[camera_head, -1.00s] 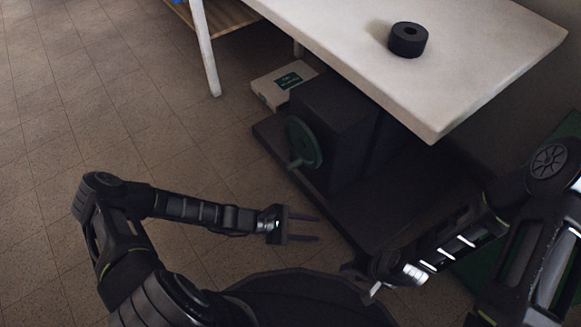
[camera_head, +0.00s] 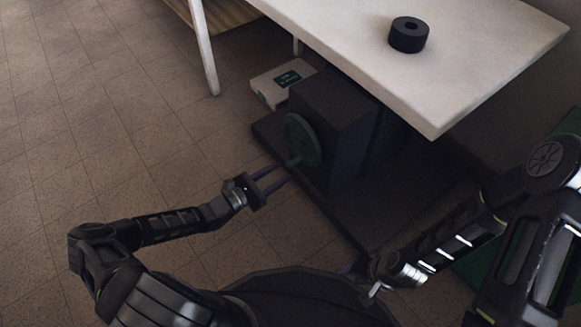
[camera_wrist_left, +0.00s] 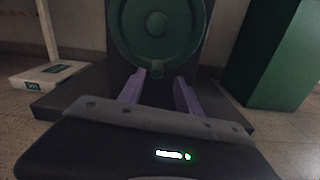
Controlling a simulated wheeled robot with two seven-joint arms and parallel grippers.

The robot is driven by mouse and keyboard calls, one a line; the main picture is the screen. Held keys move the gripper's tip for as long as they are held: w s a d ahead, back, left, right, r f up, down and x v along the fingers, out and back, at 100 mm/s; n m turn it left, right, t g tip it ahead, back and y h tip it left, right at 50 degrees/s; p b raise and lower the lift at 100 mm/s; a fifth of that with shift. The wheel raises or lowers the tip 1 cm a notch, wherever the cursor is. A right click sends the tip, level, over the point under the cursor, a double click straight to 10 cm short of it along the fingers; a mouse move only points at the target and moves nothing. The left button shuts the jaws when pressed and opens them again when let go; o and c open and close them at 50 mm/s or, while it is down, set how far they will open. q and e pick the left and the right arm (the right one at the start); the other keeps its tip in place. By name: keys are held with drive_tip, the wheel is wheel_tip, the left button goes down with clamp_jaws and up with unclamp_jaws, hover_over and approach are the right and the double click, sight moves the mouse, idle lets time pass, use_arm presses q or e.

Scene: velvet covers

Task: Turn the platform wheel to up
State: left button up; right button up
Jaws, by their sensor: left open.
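The green platform wheel (camera_head: 302,140) stands upright on the side of a dark box (camera_head: 335,125) under the white table. A handle knob (camera_head: 293,161) sticks out low on its rim. My left gripper (camera_head: 279,175) is open and empty, its purple fingers pointing at the lower rim. In the left wrist view the wheel (camera_wrist_left: 157,25) is straight ahead, its bottom just above and between the fingertips (camera_wrist_left: 160,78). I cannot tell if they touch it. My right gripper (camera_head: 368,274) is low at the centre right; its fingers are not clear.
The dark platform base (camera_head: 385,210) spreads under the box. The white table (camera_head: 470,60) overhangs it and carries a black roll (camera_head: 408,35). A white and green carton (camera_head: 283,82) lies behind the box. The tiled floor at left is clear.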

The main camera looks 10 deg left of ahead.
sight(291, 166)
use_arm(q)
drive_tip(key=b+x, duration=0.1)
drive_tip(key=x, duration=0.4)
drive_tip(key=shift+s, duration=0.1)
clamp_jaws()
drive_tip(key=shift+d, duration=0.15)
drive_tip(key=shift+s+d+f, duration=0.1)
idle(1.1)
